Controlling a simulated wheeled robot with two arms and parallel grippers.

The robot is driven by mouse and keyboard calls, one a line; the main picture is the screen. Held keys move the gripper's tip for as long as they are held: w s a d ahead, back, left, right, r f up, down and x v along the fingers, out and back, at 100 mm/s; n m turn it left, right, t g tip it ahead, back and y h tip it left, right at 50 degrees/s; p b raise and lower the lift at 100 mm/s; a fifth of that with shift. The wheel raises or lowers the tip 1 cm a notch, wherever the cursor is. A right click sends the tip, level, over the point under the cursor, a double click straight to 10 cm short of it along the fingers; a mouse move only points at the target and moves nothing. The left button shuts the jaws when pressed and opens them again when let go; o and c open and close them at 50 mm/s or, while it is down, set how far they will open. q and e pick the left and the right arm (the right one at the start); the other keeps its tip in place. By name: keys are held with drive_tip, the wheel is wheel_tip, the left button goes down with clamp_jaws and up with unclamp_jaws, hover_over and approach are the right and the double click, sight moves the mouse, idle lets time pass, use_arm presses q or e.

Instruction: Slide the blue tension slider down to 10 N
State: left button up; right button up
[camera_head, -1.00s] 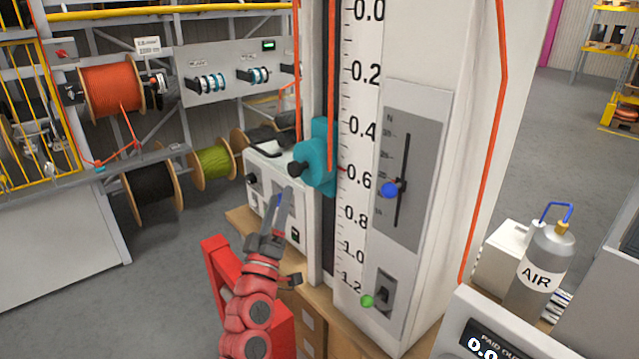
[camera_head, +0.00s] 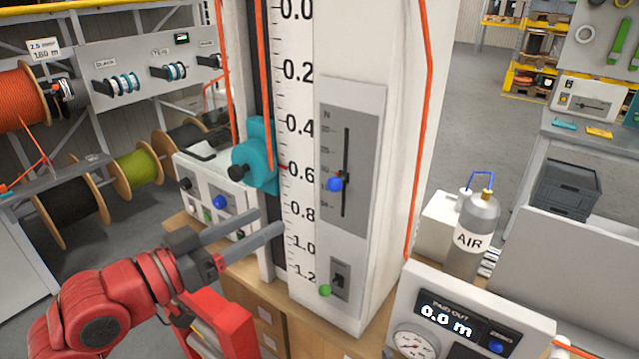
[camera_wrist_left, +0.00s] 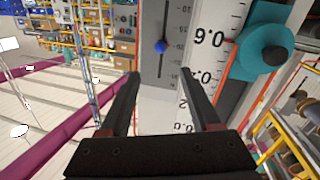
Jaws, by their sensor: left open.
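The blue tension slider knob (camera_head: 335,184) sits partway along a vertical slot in a grey panel (camera_head: 368,150) marked N, on the side of the white column. In the left wrist view the knob (camera_wrist_left: 161,46) lies beyond the fingertips, between them in the picture. My left gripper (camera_head: 274,226) is open and empty, left of the column and lower than the knob. Its two fingers also show in the left wrist view (camera_wrist_left: 160,75). My right gripper is not in view.
A teal carriage with a black knob (camera_head: 250,160) sticks out left of the panel. A green knob (camera_head: 325,290) and a switch are below the slider. An orange cable (camera_head: 420,150) runs down the column's right. An AIR bottle (camera_head: 474,238) and a pay-out display (camera_head: 450,320) stand right.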

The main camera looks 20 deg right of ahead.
sight(329, 187)
use_arm(q)
drive_tip(key=p+x, duration=0.4)
drive_tip(key=x, duration=0.8)
drive_tip(key=shift+d+r, duration=0.15)
drive_tip(key=shift+d, duration=0.15)
drive_tip(key=shift+x, duration=0.75)
clamp_jaws()
